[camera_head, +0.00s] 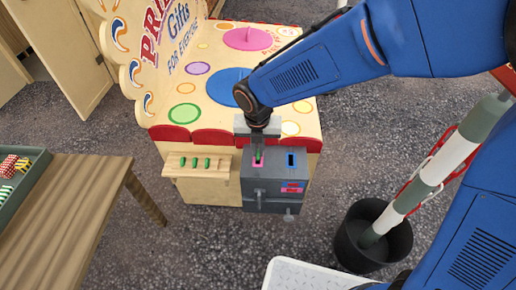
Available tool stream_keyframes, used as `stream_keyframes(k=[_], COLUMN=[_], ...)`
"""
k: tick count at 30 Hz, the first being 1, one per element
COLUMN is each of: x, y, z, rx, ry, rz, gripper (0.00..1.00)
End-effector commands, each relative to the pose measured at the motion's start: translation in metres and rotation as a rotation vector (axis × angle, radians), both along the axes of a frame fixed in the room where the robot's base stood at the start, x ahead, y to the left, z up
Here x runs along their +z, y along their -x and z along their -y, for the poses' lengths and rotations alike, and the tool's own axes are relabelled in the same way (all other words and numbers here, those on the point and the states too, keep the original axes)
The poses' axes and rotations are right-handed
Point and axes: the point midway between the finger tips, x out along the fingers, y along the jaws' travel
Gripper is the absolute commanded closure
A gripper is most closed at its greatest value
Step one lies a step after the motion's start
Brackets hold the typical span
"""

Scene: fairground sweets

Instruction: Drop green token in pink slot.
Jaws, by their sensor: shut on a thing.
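A grey slot box (273,182) is at the front of the decorated stall. Its top has a pink slot (258,164) on the left and a blue slot (291,161) on the right. My gripper (258,147) points down over the pink slot, shut on a green token (258,156). The token's lower edge appears at or just above the pink slot; I cannot tell if it is inside. Several other green tokens (195,162) stand in a small wooden rack (200,171) left of the box.
The stall counter (203,100) with coloured discs lies behind the box. A wooden table (75,205) with a green tray (28,187) is at left. A black bin (349,240) holding a striped pole and a white tray (305,275) are at lower right. Floor is clear between table and box.

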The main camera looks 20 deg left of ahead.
Motion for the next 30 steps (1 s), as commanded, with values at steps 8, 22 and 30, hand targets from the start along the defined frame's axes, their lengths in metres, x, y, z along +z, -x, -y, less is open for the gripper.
stream_keyframes(k=[8,22,30], x=[-0.004,-0.012,-0.012], y=[0.0,0.0,0.0], z=[0.0,0.0,0.0], rx=[0.0,0.0,0.0], ry=[0.0,0.0,0.0], rz=[0.0,0.0,0.0], gripper=[1.0,1.0,0.86])
